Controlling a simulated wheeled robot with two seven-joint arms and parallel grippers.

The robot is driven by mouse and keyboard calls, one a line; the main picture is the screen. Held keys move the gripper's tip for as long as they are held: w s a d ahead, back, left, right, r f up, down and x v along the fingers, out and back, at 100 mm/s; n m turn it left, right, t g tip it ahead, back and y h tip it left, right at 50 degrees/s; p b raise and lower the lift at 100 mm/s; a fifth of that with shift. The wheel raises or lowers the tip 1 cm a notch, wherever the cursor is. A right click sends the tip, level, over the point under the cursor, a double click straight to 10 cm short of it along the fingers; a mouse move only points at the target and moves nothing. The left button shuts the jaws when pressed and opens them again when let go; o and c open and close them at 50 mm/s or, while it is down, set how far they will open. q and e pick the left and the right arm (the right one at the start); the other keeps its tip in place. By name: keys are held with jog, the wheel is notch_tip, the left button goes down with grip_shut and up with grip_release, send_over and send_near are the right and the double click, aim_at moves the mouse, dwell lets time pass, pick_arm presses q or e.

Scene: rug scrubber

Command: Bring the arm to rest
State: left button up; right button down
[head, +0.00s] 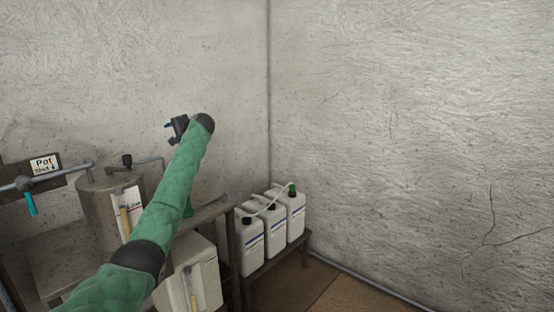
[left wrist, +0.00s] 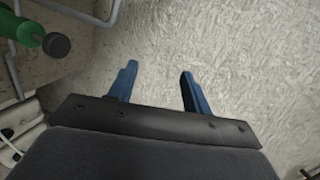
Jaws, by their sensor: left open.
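My left arm reaches up from the lower left of the head view in a green sleeve. My left gripper (head: 171,127) is at its far end, in front of the pale wall and above the bench. In the left wrist view the two blue fingers of the left gripper (left wrist: 157,85) stand apart with only the wall behind them. It is open and holds nothing. My right gripper is in neither view.
A metal pot (head: 97,200) stands on the left bench beside a pipe with a teal lever (head: 31,204). White jugs (head: 272,224) stand on a low bench near the corner. A green bottle (left wrist: 22,30) shows in the left wrist view. The right wall is clear.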

pick_arm(q)
jog(key=s+d+f+n+t+h, duration=0.2)
jog(key=d+f+h, duration=0.2)
jog(key=d+f, duration=0.45)
jog(key=s+d+f+n+t+h, duration=0.15)
jog(key=d+f+h, duration=0.3)
jog(key=f, duration=0.65)
jog(key=s+d+f+g+h, duration=0.1)
jog(key=s+d+f, duration=0.1)
jog(key=s+f, duration=0.6)
jog(key=s+d+f+h, duration=0.1)
jog(key=s+d+f, duration=0.25)
jog(key=f, duration=0.85)
jog(key=s+d+f+g+h, duration=0.1)
jog(key=s+d+f+h, duration=0.1)
jog(key=s+f, duration=0.55)
jog(key=s+d+f+g, duration=0.1)
jog(key=s+f+g, duration=0.2)
jog(key=s+f, duration=1.75)
jog(key=s+d+f+g, duration=0.1)
jog(key=s+f+g, duration=0.2)
jog(key=s+f, duration=1.8)
jog(key=s+f+g, duration=0.1)
jog(key=s, duration=0.9)
jog(key=s+f+g, duration=0.1)
jog(key=s+f, duration=0.1)
jog(key=s, duration=0.9)
jog(key=shift+s+a+f, duration=0.15)
jog(key=shift+s+f, duration=0.05)
jog(key=shift+f, duration=0.1)
